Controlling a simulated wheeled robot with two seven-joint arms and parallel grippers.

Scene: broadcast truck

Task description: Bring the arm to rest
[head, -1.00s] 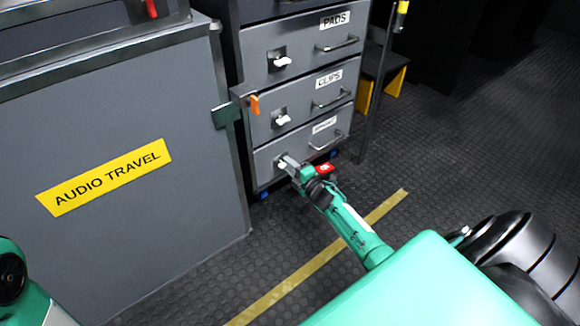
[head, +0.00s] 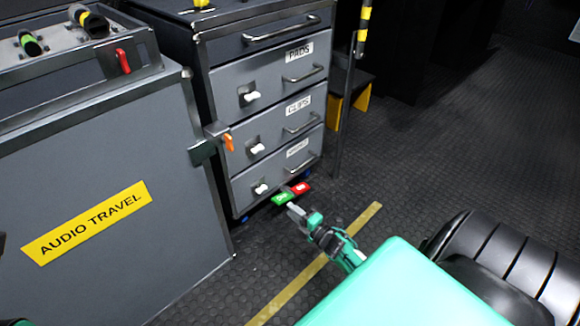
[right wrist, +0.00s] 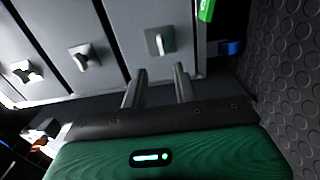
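My right gripper (head: 294,210) is low in front of the grey drawer cabinet, just off the bottom drawer (head: 275,175). In the right wrist view its two fingers (right wrist: 158,82) stand apart with nothing between them. The bottom drawer's white latch (head: 261,188) is clear of the gripper; in the right wrist view a latch (right wrist: 159,42) shows beyond the fingertips. All the labelled drawers look shut. My left gripper is not in view.
A green and a red tab (head: 301,188) stick out low at the cabinet's front. The "AUDIO TRAVEL" case (head: 150,235) stands at left, with an orange-handled catch (head: 228,142) beside the cabinet. A post (head: 346,110) stands right of the cabinet. Dark studded floor (head: 440,150) is open at right.

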